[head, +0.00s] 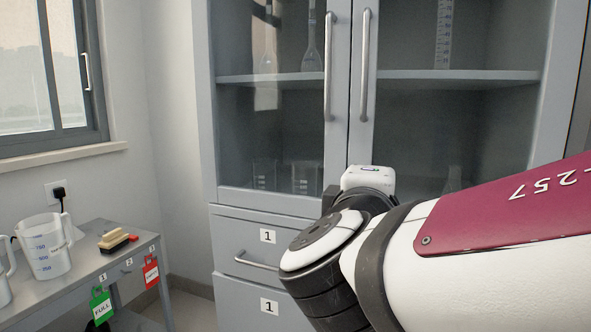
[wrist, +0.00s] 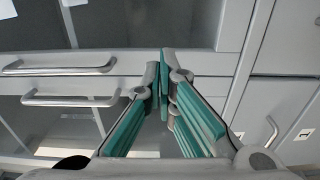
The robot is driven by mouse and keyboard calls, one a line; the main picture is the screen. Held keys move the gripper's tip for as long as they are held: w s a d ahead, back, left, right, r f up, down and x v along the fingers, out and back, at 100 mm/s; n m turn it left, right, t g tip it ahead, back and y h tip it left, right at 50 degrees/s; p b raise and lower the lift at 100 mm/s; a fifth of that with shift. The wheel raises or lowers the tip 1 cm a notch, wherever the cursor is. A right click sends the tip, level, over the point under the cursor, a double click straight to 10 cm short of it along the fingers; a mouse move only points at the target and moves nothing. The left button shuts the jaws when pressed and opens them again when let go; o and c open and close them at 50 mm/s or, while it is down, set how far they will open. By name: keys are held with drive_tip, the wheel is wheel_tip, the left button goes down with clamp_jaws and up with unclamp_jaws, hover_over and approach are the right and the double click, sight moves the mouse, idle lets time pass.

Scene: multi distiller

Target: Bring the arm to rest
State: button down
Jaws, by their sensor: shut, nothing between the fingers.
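My gripper shows in the wrist view (wrist: 162,65) with its green-padded fingers brought together at the tips. Nothing is between them. In the head view my arm reaches in from the right and bends in front of the grey cabinet (head: 268,205). My gripper's fingers are hidden there behind the arm. In the wrist view the cabinet's door handles (wrist: 60,65) lie beyond and to the left of the fingers. I cannot tell the exact gap between the fingers and the cabinet front.
The cabinet's glass doors and the drawer with its handle (head: 256,261) look shut. On the left a metal side table (head: 75,283) holds a measuring jug (head: 45,247) and a brush (head: 116,240). Green (head: 102,306) and red (head: 151,272) tags hang from its edge. A window (head: 45,65) is beyond.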

drive_tip(key=s+d+f+m+g+h, duration=0.45)
drive_tip(key=s+d+m+g, duration=0.2)
drive_tip(key=d, duration=0.55)
drive_tip(key=s+d+f+m+g+y, duration=0.2)
drive_tip(key=s+d+f+m+g, duration=0.3)
drive_tip(key=s+f, duration=0.45)
drive_tip(key=s+a+f+m+g+y, duration=0.3)
drive_tip(key=s+a+f+g+y, duration=0.2)
drive_tip(key=s+a+y, duration=0.7)
wheel_tip(320, 180, up, 36)
drive_tip(key=s+d+t+h+p, duration=0.1)
drive_tip(key=t+p, duration=0.3)
drive_tip(key=p, duration=3)
drive_tip(key=shift+d+n+h+p, duration=0.3)
drive_tip(key=shift+n+h+p, duration=0.15)
drive_tip(key=shift+h, duration=0.4)
